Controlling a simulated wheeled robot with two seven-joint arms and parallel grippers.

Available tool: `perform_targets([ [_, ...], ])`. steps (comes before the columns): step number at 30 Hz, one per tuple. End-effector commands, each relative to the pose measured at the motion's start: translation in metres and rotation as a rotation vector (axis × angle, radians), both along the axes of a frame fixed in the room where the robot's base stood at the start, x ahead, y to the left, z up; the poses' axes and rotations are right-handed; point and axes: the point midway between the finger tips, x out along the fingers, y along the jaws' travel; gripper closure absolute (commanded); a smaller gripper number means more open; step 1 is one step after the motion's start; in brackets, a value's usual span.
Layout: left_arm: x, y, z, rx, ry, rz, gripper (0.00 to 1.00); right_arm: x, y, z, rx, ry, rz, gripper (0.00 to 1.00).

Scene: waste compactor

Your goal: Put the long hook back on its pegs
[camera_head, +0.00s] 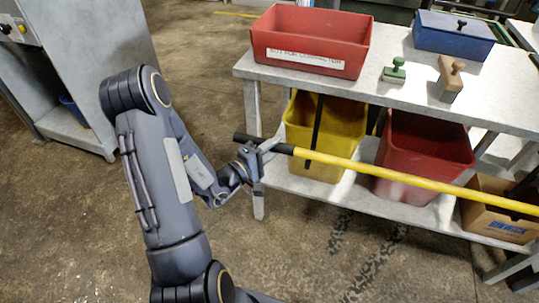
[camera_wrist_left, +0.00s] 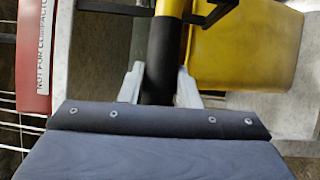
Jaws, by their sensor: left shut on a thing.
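The long hook (camera_head: 400,176) is a yellow pole with black end sections. It extends from the middle of the head view to the right edge, in front of the bench. My left gripper (camera_head: 268,148) is shut on its black grip near the left end. In the left wrist view the black grip (camera_wrist_left: 162,58) lies between the two pale fingers of the left gripper (camera_wrist_left: 160,85). The far end of the hook runs out of the head view. My right gripper is not in view.
A grey bench (camera_head: 375,88) carries a red bin (camera_head: 310,40), a blue box (camera_head: 453,35) and two stamp-like tools. On its lower shelf stand a yellow bin (camera_head: 330,125), a red bin (camera_head: 425,150) and a cardboard box (camera_head: 490,212). The floor in front is clear.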

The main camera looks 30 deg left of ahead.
Motion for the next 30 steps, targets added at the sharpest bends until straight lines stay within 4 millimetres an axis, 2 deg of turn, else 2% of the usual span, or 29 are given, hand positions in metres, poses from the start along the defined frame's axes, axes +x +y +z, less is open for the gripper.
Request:
perform_targets([
  [15,0.049,0.011,-0.002,-0.006,-0.006,-0.002,1.0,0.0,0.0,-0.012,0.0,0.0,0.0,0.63],
  [21,0.047,0.011,-0.024,-0.006,-0.004,-0.001,1.0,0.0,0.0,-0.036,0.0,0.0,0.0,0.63],
  [30,0.047,0.011,-0.042,-0.006,-0.004,-0.001,1.0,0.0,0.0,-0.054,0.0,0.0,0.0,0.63],
])
